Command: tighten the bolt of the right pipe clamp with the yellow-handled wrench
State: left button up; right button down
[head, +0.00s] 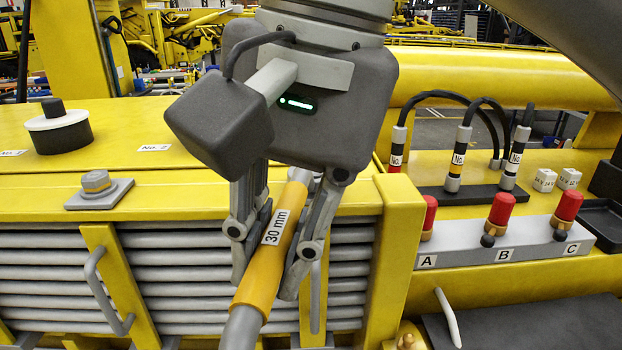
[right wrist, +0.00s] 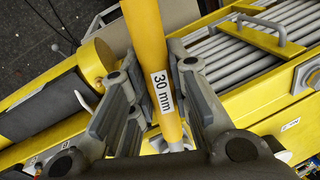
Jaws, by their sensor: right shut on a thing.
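My right gripper (head: 265,285) is shut on the yellow handle of the wrench (head: 263,270), labelled "30 mm". The wrench slants, its grey shaft leaving the bottom of the head view; its jaw end cannot be made out. The handle also shows between the fingers in the right wrist view (right wrist: 153,55). The left pipe clamp (head: 112,275) is a yellow bar with a grey handle over the pipes, with a hex bolt (head: 96,182) on a plate above it. The right pipe clamp is mostly hidden behind my gripper; its bolt cannot be seen. My left gripper is out of view.
Grey pipes (head: 180,265) run across the front of the yellow boom. A block with red-capped fittings (head: 502,208) marked A, B and C stands right, below hose connectors (head: 458,160). A black-and-white round cap (head: 58,128) stands on the yellow top at left.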

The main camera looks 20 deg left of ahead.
dwell(0.3)
jog(key=shift+a+m, duration=0.4)
jog(key=shift+a, duration=0.05)
jog(key=shift+r, duration=0.1)
jog(key=shift+a+m, duration=0.4)
jog(key=shift+a, duration=0.05)
jog(key=shift+p, duration=0.3)
jog(key=shift+a+m, duration=0.3)
jog(key=shift+a, duration=0.15)
jog(key=shift+a+m+t, duration=0.3)
jog(key=shift+a+m, duration=0.1)
jog(key=shift+a, duration=0.05)
jog(key=shift+w+p, duration=0.1)
jog(key=shift+p, duration=0.2)
